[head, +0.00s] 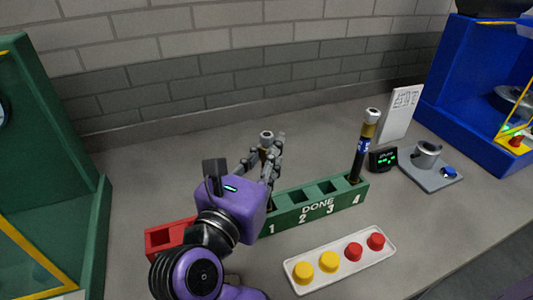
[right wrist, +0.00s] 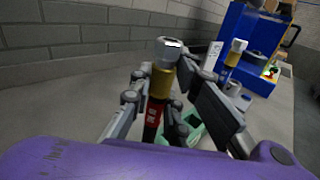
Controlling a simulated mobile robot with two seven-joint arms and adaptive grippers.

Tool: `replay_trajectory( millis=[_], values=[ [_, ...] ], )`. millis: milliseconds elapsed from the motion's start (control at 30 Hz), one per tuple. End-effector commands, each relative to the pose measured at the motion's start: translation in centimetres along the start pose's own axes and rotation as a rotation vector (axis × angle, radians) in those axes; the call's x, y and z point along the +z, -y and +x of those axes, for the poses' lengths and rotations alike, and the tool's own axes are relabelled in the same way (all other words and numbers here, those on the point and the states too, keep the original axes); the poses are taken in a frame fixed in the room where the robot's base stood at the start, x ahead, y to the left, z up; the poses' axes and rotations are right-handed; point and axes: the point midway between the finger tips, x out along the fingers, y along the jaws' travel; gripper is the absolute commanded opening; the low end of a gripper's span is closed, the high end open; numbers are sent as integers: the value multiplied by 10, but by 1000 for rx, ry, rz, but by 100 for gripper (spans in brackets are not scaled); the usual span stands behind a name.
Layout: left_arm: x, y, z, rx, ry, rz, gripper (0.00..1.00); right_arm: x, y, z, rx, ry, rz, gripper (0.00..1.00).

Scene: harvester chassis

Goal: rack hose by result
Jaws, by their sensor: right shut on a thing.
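My right gripper (head: 268,156) is shut on an upright hose (head: 266,136) with a grey metal end. In the right wrist view this hose (right wrist: 162,82) shows a gold collar and a red label between the fingers. It stands by the slot 1 end of the green DONE rack (head: 318,207); its lower end is hidden, so I cannot tell whether it is in the slot. Slots 2 and 3 look empty. Another hose (head: 361,146), with a gold collar and blue label, stands in slot 4. A red rack (head: 160,240) is partly hidden behind my right arm. My left gripper is out of view.
A white tray (head: 310,287) with yellow and red caps lies in front of the green rack. A small display (head: 383,159), a grey fixture (head: 428,158) with a blue button and a white card (head: 401,112) are at right. Green and blue machines flank the bench.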

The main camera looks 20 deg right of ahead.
Motion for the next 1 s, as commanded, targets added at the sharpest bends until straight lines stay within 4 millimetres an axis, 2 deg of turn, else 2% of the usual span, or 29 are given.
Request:
replay_trajectory(
  millis=[33, 67, 200, 500, 633, 767, 1000],
  values=[
    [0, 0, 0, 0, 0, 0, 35, 1, 0, 0, 0, 1, 1, 0],
    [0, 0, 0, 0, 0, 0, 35, 1, 0, 0, 0, 1, 1, 19],
    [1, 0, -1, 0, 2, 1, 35, 0, 0, 0, 0, 1, 0, 37],
    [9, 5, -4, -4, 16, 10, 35, -1, 0, 0, 0, -1, -1, 38],
    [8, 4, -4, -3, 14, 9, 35, -2, 0, -9, 1, -4, -2, 38],
    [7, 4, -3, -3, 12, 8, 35, -2, 0, -31, 2, -6, 0, 38],
    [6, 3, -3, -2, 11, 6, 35, -1, 0, -83, 1, -4, -1, 38]
  ],
)
